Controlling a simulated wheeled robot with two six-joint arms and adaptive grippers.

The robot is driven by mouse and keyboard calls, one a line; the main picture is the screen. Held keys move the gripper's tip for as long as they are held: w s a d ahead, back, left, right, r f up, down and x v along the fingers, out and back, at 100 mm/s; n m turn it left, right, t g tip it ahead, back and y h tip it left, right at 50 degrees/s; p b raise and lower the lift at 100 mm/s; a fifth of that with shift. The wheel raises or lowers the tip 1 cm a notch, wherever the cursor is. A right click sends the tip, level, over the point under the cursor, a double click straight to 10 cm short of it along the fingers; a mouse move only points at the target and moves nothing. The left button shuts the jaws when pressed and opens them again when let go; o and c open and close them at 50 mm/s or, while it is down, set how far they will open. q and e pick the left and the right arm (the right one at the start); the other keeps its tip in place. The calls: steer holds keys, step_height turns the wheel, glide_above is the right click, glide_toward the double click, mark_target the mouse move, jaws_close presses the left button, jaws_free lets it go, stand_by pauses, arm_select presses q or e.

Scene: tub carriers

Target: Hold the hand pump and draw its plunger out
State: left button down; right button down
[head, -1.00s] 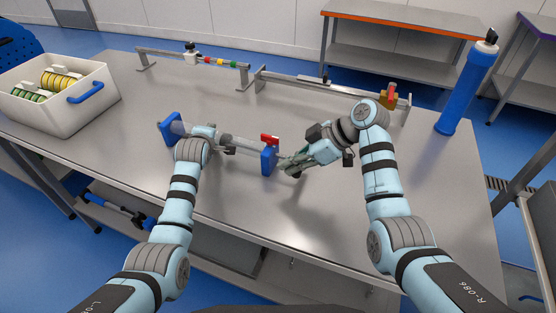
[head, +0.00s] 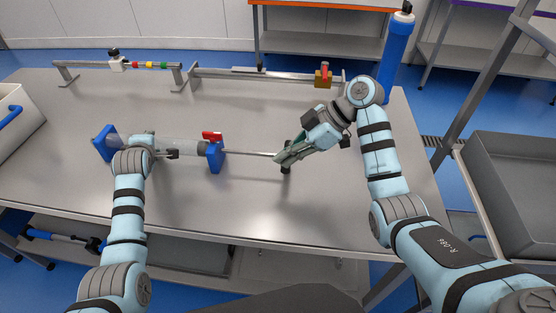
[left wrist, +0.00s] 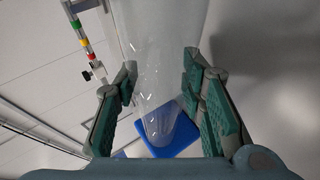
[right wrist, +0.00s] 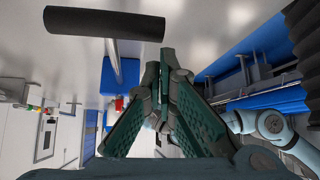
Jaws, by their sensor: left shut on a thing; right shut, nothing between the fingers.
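The hand pump lies across the table in the head view, with a clear barrel (head: 187,147), a blue plate (head: 104,143) at its left end and a blue plate (head: 215,157) with a red part (head: 212,136) at its right end. My left gripper (head: 167,153) is shut around the barrel, which also shows between its fingers in the left wrist view (left wrist: 160,60). A thin plunger rod (head: 250,153) stands out to the right. Its black crossbar handle (right wrist: 105,22) shows in the right wrist view. My right gripper (head: 281,158) is shut and empty beside the handle.
A blue cylinder (head: 395,58) stands at the back right. A white tub (head: 22,125) sits far left. The front right tabletop is clear.

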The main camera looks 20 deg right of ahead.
arm_select(q)
steer(key=c, duration=1)
jaws_free()
steer(key=shift+d, duration=0.1)
arm_select(e)
steer(key=v, duration=0.5)
arm_select(q)
steer(key=shift+o, duration=0.2)
